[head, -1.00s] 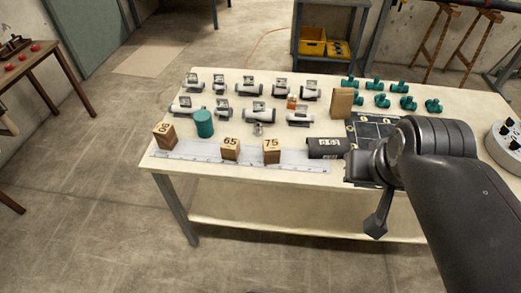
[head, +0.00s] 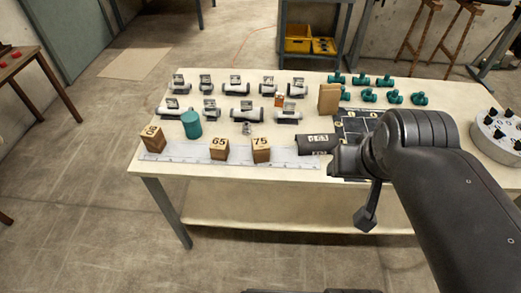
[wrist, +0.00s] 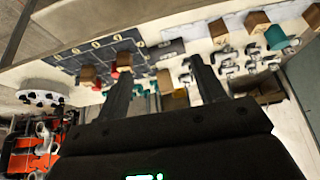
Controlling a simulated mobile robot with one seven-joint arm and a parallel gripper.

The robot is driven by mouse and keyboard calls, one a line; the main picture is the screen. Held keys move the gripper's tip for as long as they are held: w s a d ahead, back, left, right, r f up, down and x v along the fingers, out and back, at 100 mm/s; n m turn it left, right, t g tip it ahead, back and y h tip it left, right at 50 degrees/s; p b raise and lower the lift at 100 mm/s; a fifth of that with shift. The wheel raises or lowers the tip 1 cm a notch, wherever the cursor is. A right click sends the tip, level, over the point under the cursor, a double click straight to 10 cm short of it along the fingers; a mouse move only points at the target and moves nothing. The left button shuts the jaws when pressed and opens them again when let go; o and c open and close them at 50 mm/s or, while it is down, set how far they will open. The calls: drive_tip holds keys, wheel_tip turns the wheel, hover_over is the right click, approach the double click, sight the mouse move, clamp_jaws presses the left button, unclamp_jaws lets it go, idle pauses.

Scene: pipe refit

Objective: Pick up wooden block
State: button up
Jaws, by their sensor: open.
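Three numbered wooden blocks stand in a row along the pale strip: a left block (head: 153,137), a block marked 65 (head: 219,150) and one marked 75 (head: 261,150). A taller plain wooden block (head: 329,98) stands farther back, beside the dark grid board. Wooden blocks also show in the wrist view, one near the top (wrist: 218,28) and another (wrist: 257,20) to its right. My gripper (wrist: 160,67) is open, its two fingers apart and empty, over the table. In the head view its fingers are largely hidden by my arm, right of the 75 block.
Several grey-white pipe fittings (head: 236,88) and a teal cylinder (head: 191,124) stand on the left half. Several teal fittings (head: 396,97) are at the back right. A round white holder (head: 497,137) is far right.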

drive_tip(key=shift+o, duration=1)
